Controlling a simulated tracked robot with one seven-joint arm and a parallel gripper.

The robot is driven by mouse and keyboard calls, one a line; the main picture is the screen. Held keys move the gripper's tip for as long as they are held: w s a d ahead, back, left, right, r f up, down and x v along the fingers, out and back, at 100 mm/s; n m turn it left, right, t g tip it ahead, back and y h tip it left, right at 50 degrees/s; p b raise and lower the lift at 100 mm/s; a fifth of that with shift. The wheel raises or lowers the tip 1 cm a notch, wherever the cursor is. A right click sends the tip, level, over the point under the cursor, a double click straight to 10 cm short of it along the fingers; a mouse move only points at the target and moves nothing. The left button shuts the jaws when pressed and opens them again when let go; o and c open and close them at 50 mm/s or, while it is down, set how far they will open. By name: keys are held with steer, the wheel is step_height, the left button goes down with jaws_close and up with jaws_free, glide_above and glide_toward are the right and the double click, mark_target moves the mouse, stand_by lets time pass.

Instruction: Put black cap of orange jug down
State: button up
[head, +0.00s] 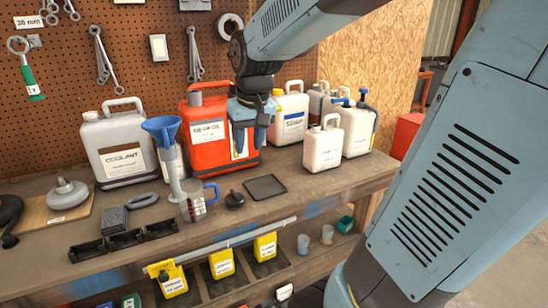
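The orange jug (196,131) stands upright on the bench near the pegboard, with a white label on its front. Its neck at the upper left looks dark, and I cannot tell whether a cap sits on it. A small round black cap-like piece (235,200) lies on the bench in front of the jug. My gripper (251,151) points down in front of the jug's right side and covers part of it. Its blue fingers are apart, and I see nothing held between them. The gripper is above and behind the black piece, apart from it.
A black tray (265,187) lies right of the black piece. A measuring jug (194,207) and a blue funnel (162,129) stand to its left. A coolant jug (118,150) stands far left, and white jugs (322,149) stand right. Yellow bottles (222,264) sit below the front edge.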

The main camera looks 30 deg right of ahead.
steer(key=s+r+t, duration=0.1)
steer(key=s+t, duration=0.1)
steer(key=s, duration=1.1)
steer(key=shift+r+t, duration=0.3)
steer(key=shift+r, duration=0.05)
steer(key=shift+o, duration=0.5)
